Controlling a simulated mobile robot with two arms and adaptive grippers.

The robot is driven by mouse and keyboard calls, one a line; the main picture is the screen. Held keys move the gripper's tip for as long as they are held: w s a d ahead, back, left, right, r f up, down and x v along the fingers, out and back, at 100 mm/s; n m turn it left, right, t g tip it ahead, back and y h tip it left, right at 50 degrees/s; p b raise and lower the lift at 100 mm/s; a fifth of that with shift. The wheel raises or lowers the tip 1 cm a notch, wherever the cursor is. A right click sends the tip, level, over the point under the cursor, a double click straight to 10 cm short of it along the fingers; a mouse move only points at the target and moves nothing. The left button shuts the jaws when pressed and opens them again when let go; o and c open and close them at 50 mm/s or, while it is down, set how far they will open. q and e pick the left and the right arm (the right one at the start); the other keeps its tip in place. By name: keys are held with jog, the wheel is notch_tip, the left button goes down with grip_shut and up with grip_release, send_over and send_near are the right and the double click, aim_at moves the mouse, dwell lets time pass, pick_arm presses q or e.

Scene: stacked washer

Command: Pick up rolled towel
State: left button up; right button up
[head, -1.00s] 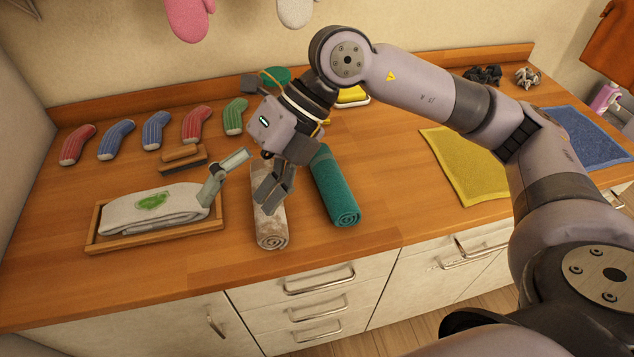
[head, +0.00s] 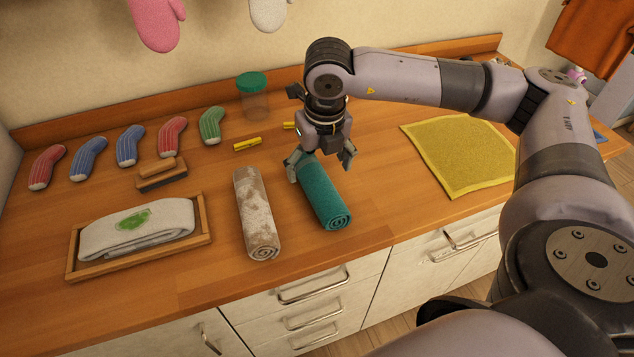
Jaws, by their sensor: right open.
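Two rolled towels lie on the wooden counter. The teal rolled towel (head: 327,203) lies near the middle, its spiral end toward the front edge. The beige, brown-blotched rolled towel (head: 256,215) lies to its left. My right gripper (head: 319,170) is open, pointing down at the far end of the teal towel, with one finger on each side of it. The fingers hide part of that far end, and I cannot tell whether they touch it. My left gripper is not in view.
A wooden tray (head: 72,266) with a folded white towel (head: 140,232) stands at the left, a brush (head: 161,175) behind it. A green-lidded jar (head: 252,98), yellow clips (head: 247,145) and a yellow cloth (head: 462,155) are also on the counter.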

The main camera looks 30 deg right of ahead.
aim_at(318, 177)
jog(key=shift+w+f, duration=0.1)
jog(key=shift+f, duration=0.65)
jog(key=f, duration=0.1)
jog(key=f+p, duration=0.1)
jog(key=f, duration=0.2)
jog(key=shift+w+d+f+p, duration=0.2)
jog(key=shift+w+f+p, duration=0.1)
jog(key=shift+f+p, duration=0.1)
jog(key=shift+w+f, duration=0.1)
jog(key=shift+f, duration=0.15)
jog(key=shift+c, duration=0.3)
jog(key=c, duration=1.3)
